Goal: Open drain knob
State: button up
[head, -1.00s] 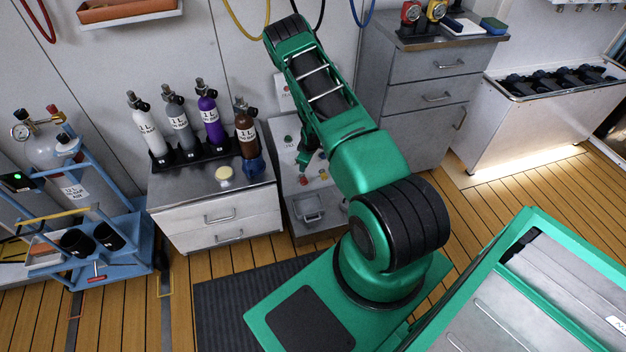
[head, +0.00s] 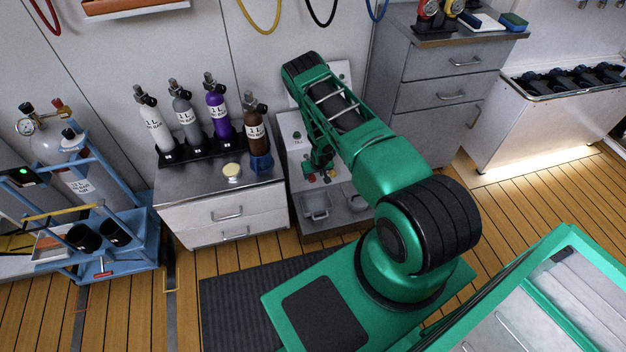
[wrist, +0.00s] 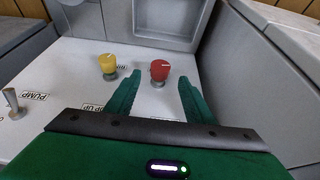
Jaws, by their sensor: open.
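The wrist view shows a grey panel with a red knob (wrist: 159,70), a yellow knob (wrist: 108,64) and a metal toggle lever (wrist: 12,102) beside a label reading PUMP. My gripper (wrist: 159,82) is open, with its two green fingers apart. The red knob is between and slightly beyond the fingertips in the picture; contact is not visible. The yellow knob is outside, left of the left finger. No drain label is readable, so I cannot tell which knob is the drain one. In the head view my gripper (head: 319,162) hangs over the panel, small and partly hidden by my arm.
A grey side wall (wrist: 255,85) rises close on the right of the panel. In the head view, a drawer cabinet (head: 228,210) with several cylinders stands left of the panel, and a taller grey cabinet (head: 440,75) stands right.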

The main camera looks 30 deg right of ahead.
aim_at(312, 178)
jog(key=shift+x, duration=3.2)
jog(key=c, duration=1)
jog(key=shift+a, duration=0.1)
